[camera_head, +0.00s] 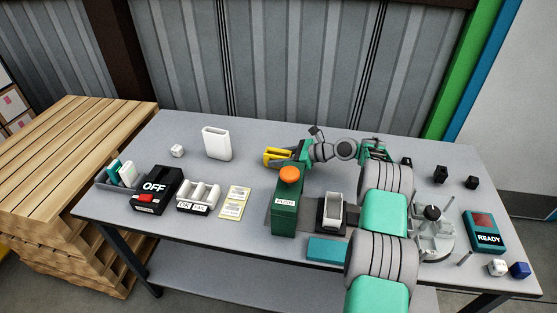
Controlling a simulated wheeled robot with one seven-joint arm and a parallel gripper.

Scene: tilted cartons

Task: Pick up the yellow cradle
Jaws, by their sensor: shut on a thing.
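The yellow cradle (274,155) is near the back middle of the grey table, just left of the end of my arm. It is a small bright yellow piece with two bars. My gripper (284,157) reaches leftward to it from the right and is shut on it. The fingertips are small here and partly hidden, and the green box in front covers the area just below. I cannot tell whether the cradle touches the table.
A green box with an orange knob (289,175) stands close in front of my gripper. A white upright container (217,143) stands to the left. A black OFF box (155,190) and white holder (198,197) are front left. A READY box (484,231) is at right.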

